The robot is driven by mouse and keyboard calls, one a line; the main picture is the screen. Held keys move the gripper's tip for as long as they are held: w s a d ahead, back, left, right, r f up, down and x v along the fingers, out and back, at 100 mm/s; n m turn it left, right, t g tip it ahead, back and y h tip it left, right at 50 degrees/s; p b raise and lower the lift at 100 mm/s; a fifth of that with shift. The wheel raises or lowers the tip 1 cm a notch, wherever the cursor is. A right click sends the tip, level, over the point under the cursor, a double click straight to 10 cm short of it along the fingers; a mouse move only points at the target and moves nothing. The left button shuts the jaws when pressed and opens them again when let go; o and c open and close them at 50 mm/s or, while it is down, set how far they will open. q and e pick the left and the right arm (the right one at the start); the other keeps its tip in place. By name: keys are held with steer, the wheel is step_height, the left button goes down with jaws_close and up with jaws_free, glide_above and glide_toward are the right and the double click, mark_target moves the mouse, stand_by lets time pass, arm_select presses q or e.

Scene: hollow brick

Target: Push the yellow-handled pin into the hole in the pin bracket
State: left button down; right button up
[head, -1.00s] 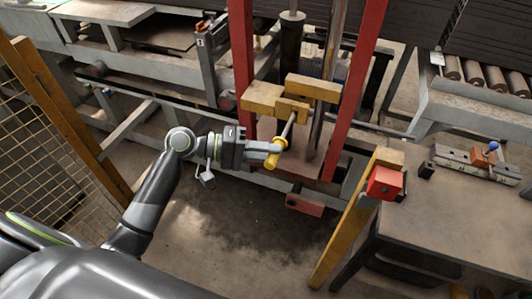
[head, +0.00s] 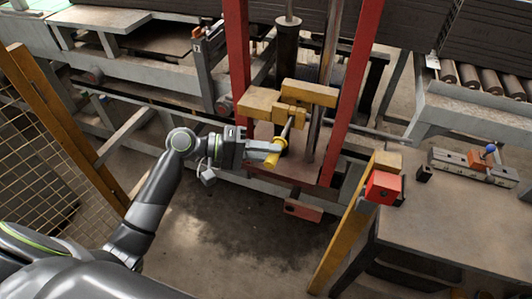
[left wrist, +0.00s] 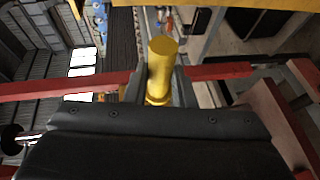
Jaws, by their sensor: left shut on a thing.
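The yellow-handled pin (head: 286,133) has a grey shaft and a yellow handle. The left gripper (head: 272,150) is shut on the handle, which also shows between the fingers in the left wrist view (left wrist: 161,70). The shaft slants up and away from the handle to the yellow pin bracket (head: 291,113). The shaft's far end meets the bracket's near face; how deep it sits in the hole cannot be told. The right gripper is not in view.
Red uprights (head: 355,90) stand on both sides of the bracket. A yellow post with a red box (head: 383,186) stands at right, beside a grey table (head: 450,215). A wire-mesh fence (head: 40,140) is at left. Open floor lies below the gripper.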

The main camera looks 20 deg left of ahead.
arm_select(q)
steer(key=shift+w+b, duration=0.65)
steer(key=shift+w, duration=1.05)
steer(key=shift+w+d+b, duration=0.15)
steer(key=shift+w+b, duration=1.15)
steer(key=shift+w, duration=1.4)
stand_by(0.4)
steer(key=c, duration=1.1)
jaws_free()
steer(key=shift+c, duration=0.2)
steer(key=b+v, duration=0.5)
steer(key=v, duration=1.2)
steer(key=shift+s, duration=0.1)
